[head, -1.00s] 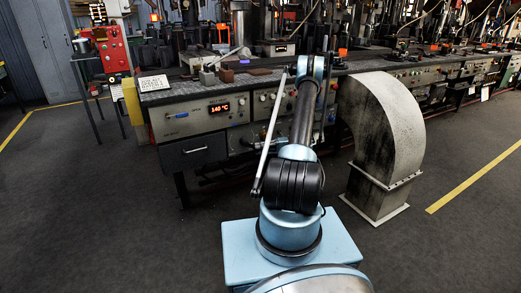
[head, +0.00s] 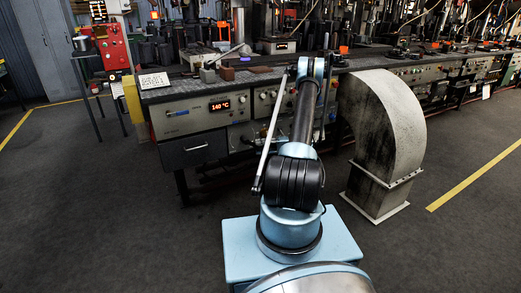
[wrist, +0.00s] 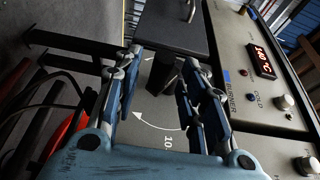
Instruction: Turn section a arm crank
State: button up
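In the wrist view my gripper (wrist: 163,62) has its two blue-grey fingers spread apart, so it is open. A dark upright post (wrist: 164,72), which looks like part of the arm crank, shows between the fingers. I cannot tell whether either finger touches it. Behind it is a grey panel (wrist: 150,108) with a white curved arrow and a partly cut-off number. In the head view my gripper and the crank cannot be made out behind my arm.
The control front has a red 140 °C display (head: 220,106), also in the wrist view (wrist: 263,62), and knobs (wrist: 285,102). A dark drawer (head: 194,149) is below. A grey curved duct (head: 385,130) stands close right of my arm.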

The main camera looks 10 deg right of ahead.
jog(key=d, duration=0.7)
jog(key=shift+s+d, duration=0.2)
jog(key=shift+s, duration=0.05)
